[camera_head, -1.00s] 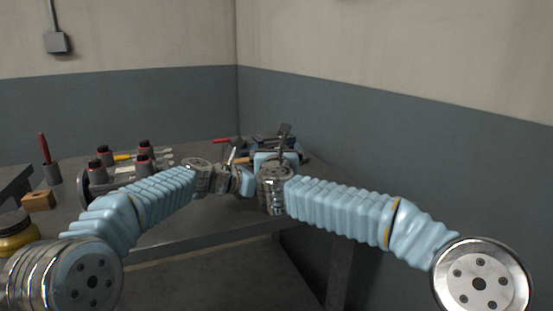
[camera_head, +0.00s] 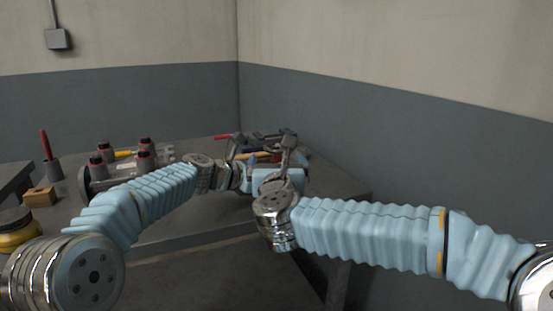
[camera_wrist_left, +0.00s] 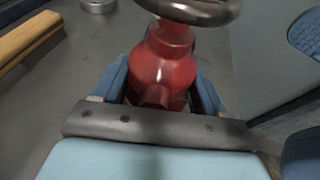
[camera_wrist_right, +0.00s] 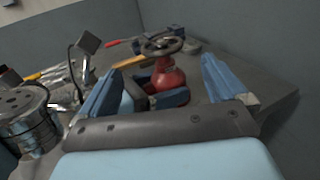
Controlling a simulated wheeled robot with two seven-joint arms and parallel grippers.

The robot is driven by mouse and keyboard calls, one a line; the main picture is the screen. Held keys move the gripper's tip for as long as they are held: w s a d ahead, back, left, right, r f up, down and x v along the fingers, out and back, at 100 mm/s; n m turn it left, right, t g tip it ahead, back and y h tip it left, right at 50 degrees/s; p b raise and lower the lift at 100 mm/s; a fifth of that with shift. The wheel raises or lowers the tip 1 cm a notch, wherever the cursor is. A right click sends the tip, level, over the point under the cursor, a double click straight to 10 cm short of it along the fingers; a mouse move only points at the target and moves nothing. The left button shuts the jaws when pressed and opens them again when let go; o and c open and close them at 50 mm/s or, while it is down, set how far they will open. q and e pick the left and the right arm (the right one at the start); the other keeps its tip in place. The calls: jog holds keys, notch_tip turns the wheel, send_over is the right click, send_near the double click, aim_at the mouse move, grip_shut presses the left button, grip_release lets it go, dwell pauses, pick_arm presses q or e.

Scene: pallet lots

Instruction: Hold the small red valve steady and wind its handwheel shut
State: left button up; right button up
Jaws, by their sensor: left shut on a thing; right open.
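The small red valve (camera_wrist_left: 163,72) stands between the blue fingers of my left gripper (camera_wrist_left: 162,82), which is shut on its body. Its dark round handwheel (camera_wrist_left: 195,8) sits on top, cut by the upper edge of the left wrist view. In the right wrist view the valve (camera_wrist_right: 168,78) is upright with the whole handwheel (camera_wrist_right: 162,43) showing. My right gripper (camera_wrist_right: 162,86) is open and empty, its blue fingers wide apart, short of the valve and facing it. In the head view my right gripper (camera_head: 266,178) and arms hide the valve.
A wooden-handled tool (camera_wrist_left: 28,38) lies beside the valve. A red-handled tool (camera_head: 222,136) lies farther back. A wall closes the right side.

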aim_at(271, 143)
jog(key=shift+w+d+n+g+y, duration=0.7)
jog(key=shift+d+n+g+y, duration=0.5)
jog(key=shift+d+n+y, duration=2.3)
jog(key=shift+m+y, duration=0.6)
jog(key=shift+y, duration=0.2)
jog(key=x, duration=0.4)
jog(key=a+x, duration=0.1)
jog(key=x, duration=0.3)
jog(key=s+x, duration=0.1)
jog(key=x, duration=0.3)
jog(key=shift+w+a, duration=0.4)
jog(key=shift+a, duration=0.05)
jog(key=c, duration=1.1)
